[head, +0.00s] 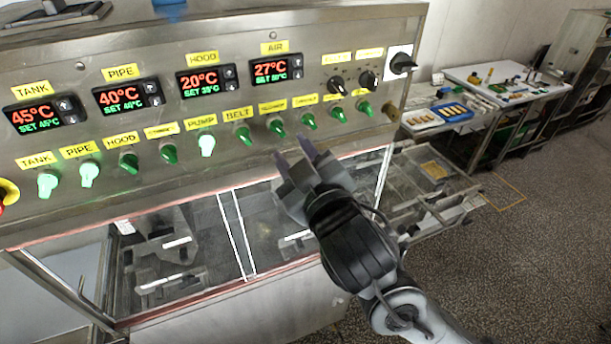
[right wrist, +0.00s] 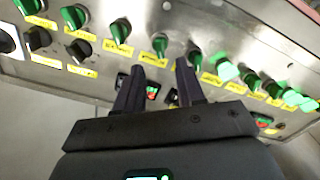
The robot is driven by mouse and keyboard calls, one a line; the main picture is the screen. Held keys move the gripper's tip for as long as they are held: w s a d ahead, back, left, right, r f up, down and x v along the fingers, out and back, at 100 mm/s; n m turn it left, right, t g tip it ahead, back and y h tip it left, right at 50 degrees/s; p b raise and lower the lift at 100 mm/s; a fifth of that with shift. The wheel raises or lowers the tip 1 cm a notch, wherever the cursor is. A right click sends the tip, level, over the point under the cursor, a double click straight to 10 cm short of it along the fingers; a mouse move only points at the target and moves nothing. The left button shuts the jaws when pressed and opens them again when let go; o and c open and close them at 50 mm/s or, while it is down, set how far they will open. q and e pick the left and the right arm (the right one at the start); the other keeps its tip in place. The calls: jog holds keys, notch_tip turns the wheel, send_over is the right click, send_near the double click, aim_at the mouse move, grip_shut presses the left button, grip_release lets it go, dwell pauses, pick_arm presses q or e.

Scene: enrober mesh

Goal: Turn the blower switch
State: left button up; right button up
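The likely blower switch (head: 277,127) is a dark green, unlit knob just right of the BELT knob (head: 243,135) on the steel panel. Its yellow label (head: 272,106) is too small to read surely. My right gripper (head: 291,149) is in front of the panel, a little below this knob, open with nothing between its fingers. In the right wrist view, the panel appears upside down and the same knob (right wrist: 159,45) lies beyond the gap between the fingertips (right wrist: 160,64), apart from them. My left gripper is not in view.
The PUMP knob (head: 207,144), PIPE knob (head: 89,174) and TANK knob (head: 47,184) glow green. Other green knobs stand close on both sides. Temperature displays (head: 205,80) and black selectors (head: 368,80) sit above. A framed opening (head: 250,235) is below the panel.

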jog(key=shift+b+v, duration=0.55)
jog(key=shift+v, duration=1.75)
jog(key=shift+f, duration=0.1)
jog(key=s+d+f+m+g+h+p, duration=0.1)
jog(key=s+d+f+m+g+p, duration=0.2)
jog(key=f, duration=0.8)
jog(key=s+d+f+m+g+h+p, duration=0.1)
jog(key=s+d+f+g+p, duration=0.2)
jog(key=f, duration=0.8)
jog(key=s+d+f+m+g+h+p, duration=0.1)
jog(key=s+d+f+m+g+p, duration=0.1)
jog(key=s+d+f, duration=0.3)
jog(key=s+d+f+m+g+h+p, duration=0.1)
jog(key=s+d+f+g, duration=0.4)
jog(key=s, duration=0.9)
jog(key=d+h+p, duration=0.1)
jog(key=d+p, duration=0.1)
jog(key=shift+d+m+g+p, duration=0.2)
jog(key=shift+m+g+p, duration=0.1)
jog(key=shift+m+p, duration=0.1)
